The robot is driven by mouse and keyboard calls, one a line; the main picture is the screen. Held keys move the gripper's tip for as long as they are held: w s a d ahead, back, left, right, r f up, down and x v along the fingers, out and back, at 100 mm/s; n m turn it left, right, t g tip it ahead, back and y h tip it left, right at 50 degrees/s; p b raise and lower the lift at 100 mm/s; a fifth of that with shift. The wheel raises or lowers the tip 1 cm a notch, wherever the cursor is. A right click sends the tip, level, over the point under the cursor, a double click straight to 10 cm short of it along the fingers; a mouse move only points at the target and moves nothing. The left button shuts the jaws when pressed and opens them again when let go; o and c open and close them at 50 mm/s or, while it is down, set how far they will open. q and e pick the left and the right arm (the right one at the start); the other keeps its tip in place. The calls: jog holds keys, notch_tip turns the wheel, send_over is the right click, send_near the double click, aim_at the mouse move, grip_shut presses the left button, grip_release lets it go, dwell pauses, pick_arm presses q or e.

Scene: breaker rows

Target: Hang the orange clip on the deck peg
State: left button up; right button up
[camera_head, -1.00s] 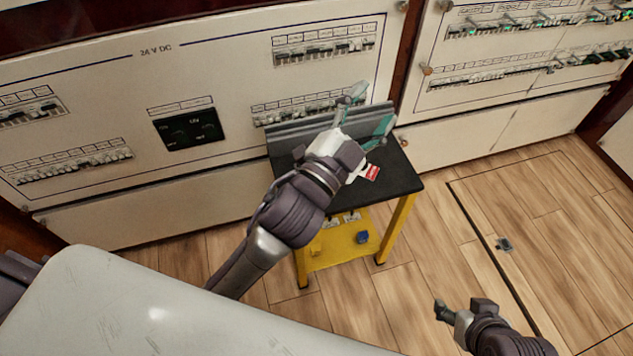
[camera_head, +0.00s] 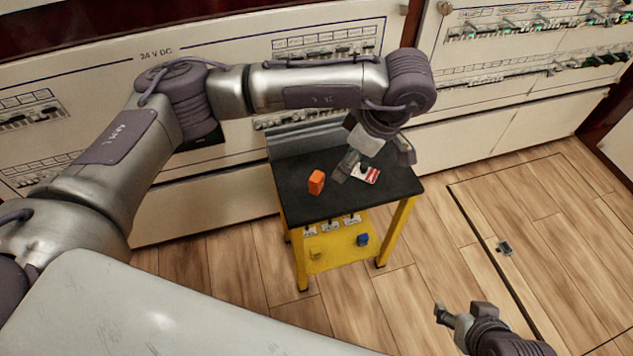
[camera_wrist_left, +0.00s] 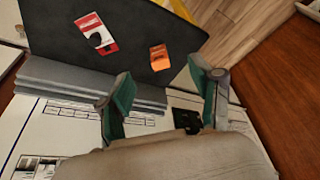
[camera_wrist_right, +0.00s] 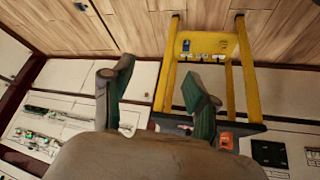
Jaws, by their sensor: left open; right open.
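The orange clip (camera_head: 316,182) lies on the black top of the small yellow-legged table, left of a red-and-white card. It also shows in the left wrist view (camera_wrist_left: 159,57) and the right wrist view (camera_wrist_right: 227,140). My left gripper (camera_head: 374,162) is open and empty, above the table near the card, right of the clip and apart from it. My right gripper (camera_head: 462,312) is open and empty, low over the floor at the lower right. Small pegs with white labels (camera_head: 331,225) line the yellow panel under the tabletop; I cannot read which is deck.
The black tabletop (camera_head: 300,203) carries the red-and-white card (camera_head: 367,174) and a grey raised back edge. A blue clip (camera_head: 362,239) and a yellow one (camera_head: 316,254) are at the yellow panel (camera_head: 338,254). Breaker panels (camera_head: 110,70) stand behind. The wood floor at right is mostly open.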

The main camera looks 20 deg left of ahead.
aim_at(317, 177)
pick_arm(q)
jog(key=shift+y, duration=0.5)
jog(key=x, duration=0.2)
jog(key=a+b+x, duration=0.1)
jog(key=x, duration=0.2)
jog(key=w+x, duration=0.1)
jog(key=x, duration=0.1)
jog(key=shift+a, duration=0.35)
jog(key=shift+b+x, duration=0.4)
jog(key=shift+x, duration=0.4)
jog(key=x, duration=0.2)
jog(key=b+x, duration=0.1)
jog(key=x, duration=0.1)
jog(key=shift+w+a+r, duration=0.15)
jog(key=shift+w+a, duration=0.1)
jog(key=shift+w, duration=0.05)
pick_arm(e)
jog(key=w+a+r+t+y, duration=0.2)
jog(key=w+a+r+t, duration=0.2)
jog(key=w+r+t, duration=0.3)
jog(key=w+r, duration=0.1)
jog(key=w, duration=0.1)
jog(key=shift+w+r+t, duration=0.35)
jog(key=shift+w+t, duration=0.05)
pick_arm(q)
jog(key=shift+c, duration=0.3)
grip_shut()
